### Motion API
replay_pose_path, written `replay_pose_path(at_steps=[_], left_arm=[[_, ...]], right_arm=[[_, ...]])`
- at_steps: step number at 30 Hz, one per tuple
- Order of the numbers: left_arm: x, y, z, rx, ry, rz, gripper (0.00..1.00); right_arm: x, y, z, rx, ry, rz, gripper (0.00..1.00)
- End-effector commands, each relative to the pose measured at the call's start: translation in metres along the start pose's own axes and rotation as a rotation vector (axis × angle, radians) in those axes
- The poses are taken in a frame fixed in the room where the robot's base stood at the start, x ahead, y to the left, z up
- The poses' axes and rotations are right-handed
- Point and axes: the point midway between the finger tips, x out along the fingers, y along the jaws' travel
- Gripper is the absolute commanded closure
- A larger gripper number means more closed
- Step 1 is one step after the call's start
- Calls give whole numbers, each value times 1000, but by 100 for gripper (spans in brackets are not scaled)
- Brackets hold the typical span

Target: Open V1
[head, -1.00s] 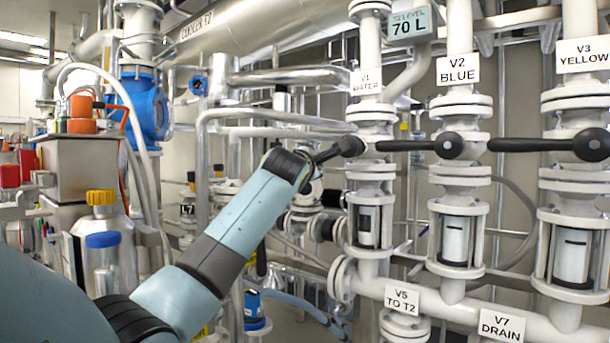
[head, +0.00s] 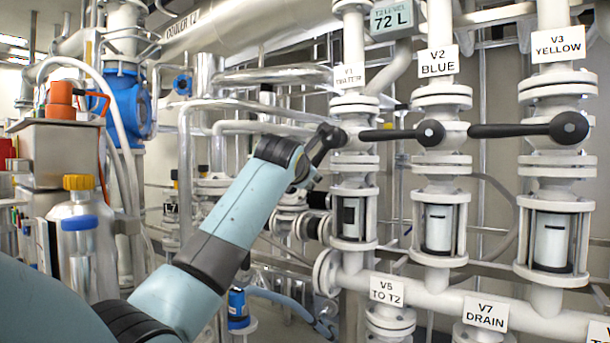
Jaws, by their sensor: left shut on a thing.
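The V1 valve, under the V1 WATER label (head: 349,76), is the leftmost of three white valve columns. Its black lever (head: 326,139) runs from the round hub down and to the left. My left gripper (head: 307,167) is shut on this lever near its outer end, which the fingers partly hide. The V1 sight glass (head: 352,217) below shows a dark mark. The T2 level display (head: 392,18) reads 72 L. My right gripper is out of view.
The V2 lever (head: 400,134) and V3 lever (head: 530,130) lie level, pointing left; V2's tip is close to V1's column. Bottles and a blue pump (head: 127,105) stand left.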

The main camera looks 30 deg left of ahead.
Motion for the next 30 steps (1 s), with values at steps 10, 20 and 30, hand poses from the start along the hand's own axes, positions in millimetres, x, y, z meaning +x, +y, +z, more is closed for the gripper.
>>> replay_pose_path(at_steps=[10, 20, 30], left_arm=[[1, -2, -4, 5, 9, -3, 81], [0, 0, -1, 3, 3, 1, 55], [-22, 0, 0, 3, -1, 2, 55]], right_arm=[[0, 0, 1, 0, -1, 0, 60], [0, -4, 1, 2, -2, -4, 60], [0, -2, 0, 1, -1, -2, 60]])
